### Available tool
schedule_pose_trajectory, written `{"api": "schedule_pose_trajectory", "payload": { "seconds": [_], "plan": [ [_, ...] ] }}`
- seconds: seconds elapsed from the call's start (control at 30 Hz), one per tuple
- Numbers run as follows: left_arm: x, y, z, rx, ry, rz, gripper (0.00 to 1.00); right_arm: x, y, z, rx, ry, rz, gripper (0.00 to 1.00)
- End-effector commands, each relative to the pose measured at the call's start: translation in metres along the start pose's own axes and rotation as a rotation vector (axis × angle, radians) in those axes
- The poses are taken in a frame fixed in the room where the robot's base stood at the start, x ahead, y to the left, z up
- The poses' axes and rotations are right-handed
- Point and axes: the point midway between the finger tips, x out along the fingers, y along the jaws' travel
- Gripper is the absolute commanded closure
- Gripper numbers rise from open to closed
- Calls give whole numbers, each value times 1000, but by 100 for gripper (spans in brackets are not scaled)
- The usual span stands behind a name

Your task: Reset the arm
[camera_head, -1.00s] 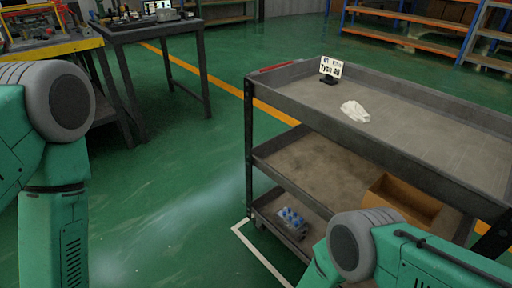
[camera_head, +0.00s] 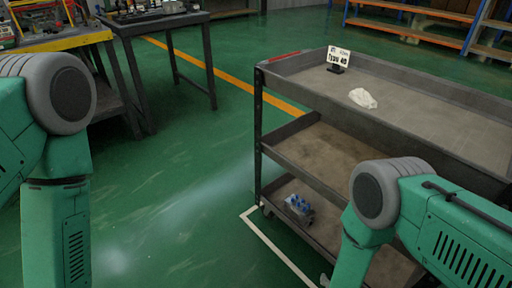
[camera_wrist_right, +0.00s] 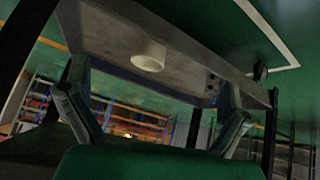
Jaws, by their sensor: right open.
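My right arm (camera_head: 400,215) shows at the lower right of the head view, but its gripper is outside that view. In the right wrist view my right gripper (camera_wrist_right: 153,85) is open, its two fingers wide apart with nothing held between them. Beyond the fingers is a grey shelf or tray surface (camera_wrist_right: 112,40) with a white cylindrical object (camera_wrist_right: 148,55) on it, apart from the fingers. My left arm (camera_head: 50,130) stands at the left of the head view; its gripper is out of the picture.
A dark three-tier cart (camera_head: 300,84) stands at the right, close to my right arm. Its top holds a sign (camera_head: 338,58) and a crumpled white item (camera_head: 362,98). A block with blue parts (camera_head: 298,206) is on the bottom shelf. Green floor (camera_head: 180,200) between is clear.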

Motion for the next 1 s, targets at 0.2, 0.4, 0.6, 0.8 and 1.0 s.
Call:
{"api": "schedule_pose_trajectory", "payload": {
  "seconds": [0.2,0.4,0.6,0.8,1.0],
  "plan": [
    [0,0,0,0,0,0,0,-54,50,2,-225,-172,-96,0],
    [0,0,0,0,0,0,0,-125,94,20,-388,-366,-198,0],
    [0,0,0,0,0,0,0,-195,126,38,-486,-528,-290,0],
    [-32,0,-2,0,0,0,0,-238,136,24,-512,-570,-319,0],
    [-74,-1,-4,0,0,0,0,-270,141,-2,-511,-569,-318,0]
  ]
}}
